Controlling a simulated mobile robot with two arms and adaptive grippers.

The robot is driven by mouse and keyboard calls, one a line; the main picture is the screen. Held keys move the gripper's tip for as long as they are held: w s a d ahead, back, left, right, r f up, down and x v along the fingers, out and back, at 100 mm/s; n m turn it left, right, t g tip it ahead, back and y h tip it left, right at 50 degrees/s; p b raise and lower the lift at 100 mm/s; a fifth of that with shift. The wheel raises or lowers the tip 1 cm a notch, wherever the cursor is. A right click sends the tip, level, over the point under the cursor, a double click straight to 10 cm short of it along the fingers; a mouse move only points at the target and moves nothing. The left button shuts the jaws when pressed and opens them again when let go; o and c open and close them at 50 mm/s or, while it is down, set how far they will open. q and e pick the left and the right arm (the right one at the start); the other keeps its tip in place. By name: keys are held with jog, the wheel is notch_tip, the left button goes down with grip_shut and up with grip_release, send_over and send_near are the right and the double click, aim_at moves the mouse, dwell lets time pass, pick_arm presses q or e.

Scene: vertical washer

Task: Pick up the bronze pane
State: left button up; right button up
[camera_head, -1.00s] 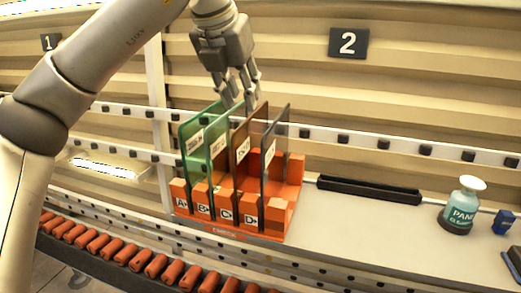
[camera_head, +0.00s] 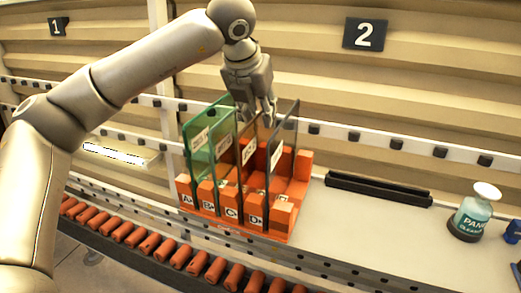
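The bronze pane (camera_head: 246,171) stands upright in slot C of the orange rack (camera_head: 274,227), with a white label on its face. Two green panes (camera_head: 196,152) stand to its left in slots A and B. A dark grey pane (camera_head: 284,150) stands to its right in slot D. My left gripper (camera_head: 257,114) points down at the top edge of the bronze pane. Its fingers are spread, one on each side of that edge. I cannot tell whether they touch the pane. My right gripper is not in view.
A black slotted bar (camera_head: 378,190) lies on the pale counter (camera_head: 350,228) right of the rack. A pane cleaner bottle (camera_head: 471,216) and a small blue item (camera_head: 512,231) stand further right. Orange rollers (camera_head: 166,249) run along the front.

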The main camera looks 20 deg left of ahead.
pick_arm(q)
jog(key=shift+w+a+f, duration=0.1)
jog(key=shift+w+f, duration=0.2)
jog(key=shift+f, duration=0.1)
jog(key=shift+w+f, duration=0.1)
jog(key=shift+f, duration=0.5)
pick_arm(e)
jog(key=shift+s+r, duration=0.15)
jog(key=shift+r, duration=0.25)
pick_arm(q)
jog(key=shift+f+b, duration=0.15)
jog(key=shift+b, duration=0.2)
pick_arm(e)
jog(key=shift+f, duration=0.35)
pick_arm(q)
jog(key=shift+c, duration=0.3)
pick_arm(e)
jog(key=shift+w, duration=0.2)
pick_arm(q)
grip_shut()
